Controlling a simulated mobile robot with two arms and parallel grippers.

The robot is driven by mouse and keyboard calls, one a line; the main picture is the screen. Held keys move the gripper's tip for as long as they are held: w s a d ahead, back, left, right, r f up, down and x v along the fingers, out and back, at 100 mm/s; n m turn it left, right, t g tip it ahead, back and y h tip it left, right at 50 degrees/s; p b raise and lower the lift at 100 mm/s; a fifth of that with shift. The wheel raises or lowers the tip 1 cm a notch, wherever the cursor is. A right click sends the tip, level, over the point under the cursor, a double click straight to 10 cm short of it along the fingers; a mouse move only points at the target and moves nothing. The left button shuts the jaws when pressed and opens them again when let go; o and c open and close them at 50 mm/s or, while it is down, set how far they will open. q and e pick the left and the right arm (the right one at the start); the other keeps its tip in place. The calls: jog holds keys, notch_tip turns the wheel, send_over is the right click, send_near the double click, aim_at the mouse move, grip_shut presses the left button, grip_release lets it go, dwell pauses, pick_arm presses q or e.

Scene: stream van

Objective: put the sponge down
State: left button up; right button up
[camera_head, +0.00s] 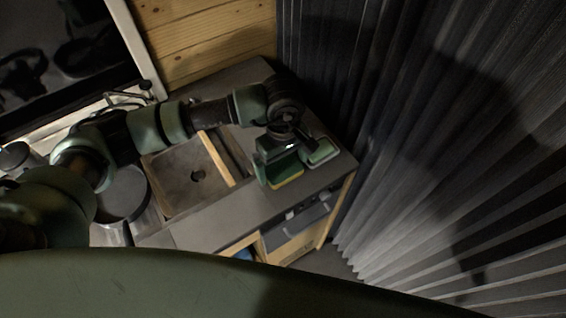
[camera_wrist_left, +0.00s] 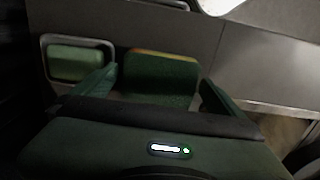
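The sponge (camera_head: 287,174) is dark green with a yellow edge. It sits between the fingers of my left gripper (camera_head: 281,167), at the right part of the grey counter. In the left wrist view the sponge (camera_wrist_left: 160,78) fills the space between the two fingertips of the gripper (camera_wrist_left: 160,88), which appears shut on it. The sponge stands out past the fingertips, over or on the counter top; whether its lower edge touches the counter cannot be told. My right gripper is not in view.
A small tray with a pale green item (camera_head: 320,151) lies right beside the sponge; it also shows in the left wrist view (camera_wrist_left: 80,62). A sink (camera_head: 185,185) with a wooden strip (camera_head: 216,158) is to the left. A pleated curtain (camera_head: 440,150) borders the counter (camera_head: 250,208) on the right.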

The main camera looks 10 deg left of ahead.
aim_at(283, 168)
pick_arm(q)
jog(key=shift+r+p, duration=0.3)
jog(key=shift+p, duration=0.05)
notch_tip(283, 168, up, 12)
jog(key=b, duration=0.5)
jog(key=shift+f, duration=0.1)
